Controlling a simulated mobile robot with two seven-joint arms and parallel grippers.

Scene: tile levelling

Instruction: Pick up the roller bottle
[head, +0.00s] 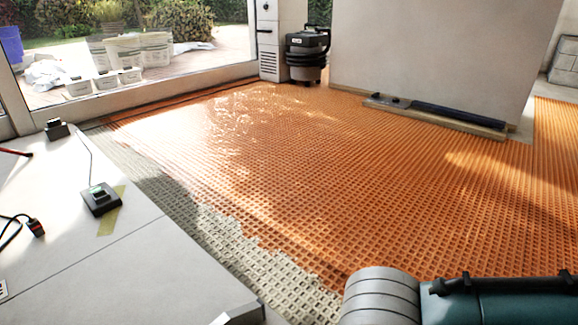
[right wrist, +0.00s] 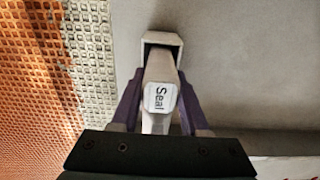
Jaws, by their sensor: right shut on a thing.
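My left gripper is not in view.
Large grey slabs (head: 130,265) lie at the left, with a small dark device (head: 101,199) on them. Orange grid matting (head: 330,170) covers the floor, with a grey-beige strip (head: 265,273) along its edge. A vacuum (head: 306,55) stands at the back, beside a large upright panel (head: 440,55).

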